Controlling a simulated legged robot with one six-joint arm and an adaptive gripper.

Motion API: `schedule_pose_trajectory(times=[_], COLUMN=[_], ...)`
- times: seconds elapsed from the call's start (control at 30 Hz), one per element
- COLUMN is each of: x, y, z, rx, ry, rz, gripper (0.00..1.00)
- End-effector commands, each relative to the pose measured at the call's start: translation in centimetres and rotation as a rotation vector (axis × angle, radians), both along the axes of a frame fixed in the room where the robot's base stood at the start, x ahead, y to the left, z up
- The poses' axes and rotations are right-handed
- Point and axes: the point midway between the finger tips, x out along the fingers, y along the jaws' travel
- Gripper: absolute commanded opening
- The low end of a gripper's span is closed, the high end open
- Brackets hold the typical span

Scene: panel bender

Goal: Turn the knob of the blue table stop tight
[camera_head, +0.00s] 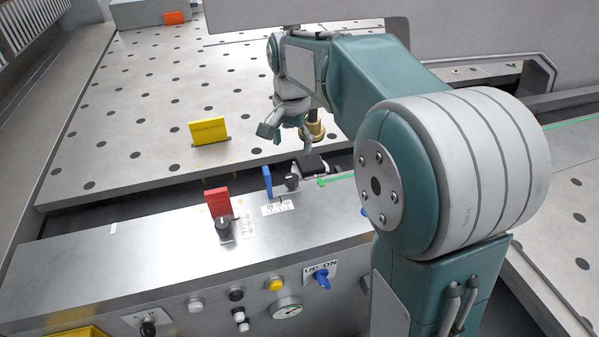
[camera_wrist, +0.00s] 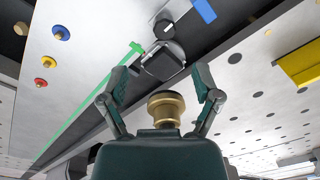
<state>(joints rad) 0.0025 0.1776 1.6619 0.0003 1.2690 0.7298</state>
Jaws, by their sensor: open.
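The blue table stop (camera_head: 267,181) is an upright blue plate on the grey front ledge, over a small white scale. Its black knob (camera_head: 292,182) sits just to its right. In the wrist view the blue stop (camera_wrist: 205,11) is cut by the top edge, with the black knob (camera_wrist: 162,29) beside it. My gripper (camera_head: 287,138) is open, above and behind the knob, apart from it. In the wrist view its fingers (camera_wrist: 162,85) are spread and nothing is gripped. The knob lies beyond the fingertips.
A brass fitting (camera_head: 313,130) stands near my gripper, and shows between its fingers in the wrist view (camera_wrist: 165,108). A dark block (camera_head: 312,163) sits beside the knob. A red stop (camera_head: 218,202) with a black knob (camera_head: 223,225) stands left, a yellow stop (camera_head: 208,131) behind.

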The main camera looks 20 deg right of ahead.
Motion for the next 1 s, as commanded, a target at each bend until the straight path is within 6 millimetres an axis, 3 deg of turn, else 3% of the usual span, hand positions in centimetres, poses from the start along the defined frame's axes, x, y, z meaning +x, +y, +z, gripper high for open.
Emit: schedule_pose_trajectory(times=[0.1, 0.33, 0.8, 1.0], x=[1.3, 1.7, 1.6, 1.6], y=[0.1, 0.3, 0.0, 0.1], z=[-0.8, -1.9, -10.0, -11.6], rx=[0.001, -0.002, 0.001, 0.001], ry=[0.026, 0.035, 0.037, 0.033], rz=[-0.038, -0.055, -0.054, -0.053], gripper=[0.81, 0.81, 0.81, 0.81])
